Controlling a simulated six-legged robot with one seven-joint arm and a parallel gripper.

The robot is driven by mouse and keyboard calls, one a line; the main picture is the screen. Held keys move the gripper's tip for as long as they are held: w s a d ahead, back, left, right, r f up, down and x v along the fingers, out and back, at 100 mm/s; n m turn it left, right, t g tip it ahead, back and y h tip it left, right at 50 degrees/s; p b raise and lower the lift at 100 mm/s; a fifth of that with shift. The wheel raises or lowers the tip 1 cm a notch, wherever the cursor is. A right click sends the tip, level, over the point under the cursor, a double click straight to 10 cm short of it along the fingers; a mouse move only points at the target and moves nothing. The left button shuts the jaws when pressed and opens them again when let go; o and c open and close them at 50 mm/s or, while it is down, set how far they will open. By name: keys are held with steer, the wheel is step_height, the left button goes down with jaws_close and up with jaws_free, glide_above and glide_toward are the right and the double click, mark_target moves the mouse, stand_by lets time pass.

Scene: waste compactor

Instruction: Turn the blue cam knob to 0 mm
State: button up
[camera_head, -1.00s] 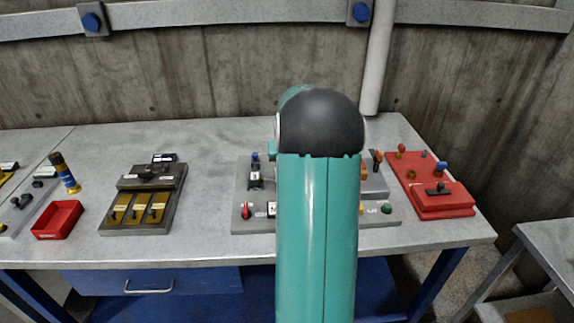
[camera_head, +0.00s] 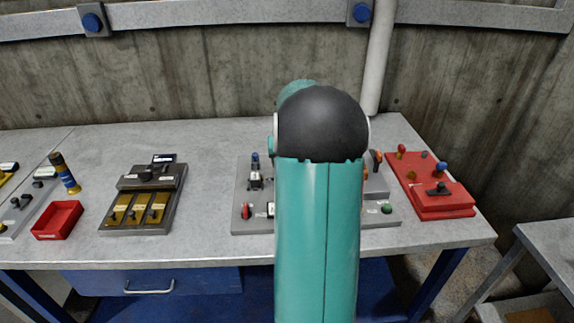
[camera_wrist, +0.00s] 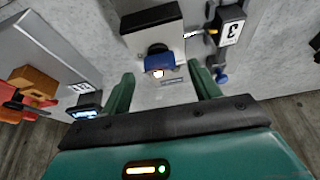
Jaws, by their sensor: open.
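In the wrist view, a dark knob with a blue face (camera_wrist: 157,63) and a small orange-white glow projects from a pale block with a black front. My gripper (camera_wrist: 163,74) is open, its two green fingers spread on either side of this knob and apart from it. A smaller blue knob (camera_wrist: 221,76) lies just outside the right finger; a blue knob (camera_head: 255,157) also shows at the back left of the grey panel (camera_head: 240,200) in the head view. I cannot tell for certain which is the cam knob. My arm hides the panel's middle and my gripper in the head view.
A box marked 3 (camera_wrist: 229,30) stands close to the right finger. A small lit display (camera_wrist: 85,106) and an orange block (camera_wrist: 33,80) are at left. The red board (camera_head: 440,200) stands right of the panel; bare bench separates the panel from the brass-plated unit (camera_head: 140,208).

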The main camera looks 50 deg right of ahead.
steer(key=v, duration=1.1)
steer(key=shift+r, duration=0.1)
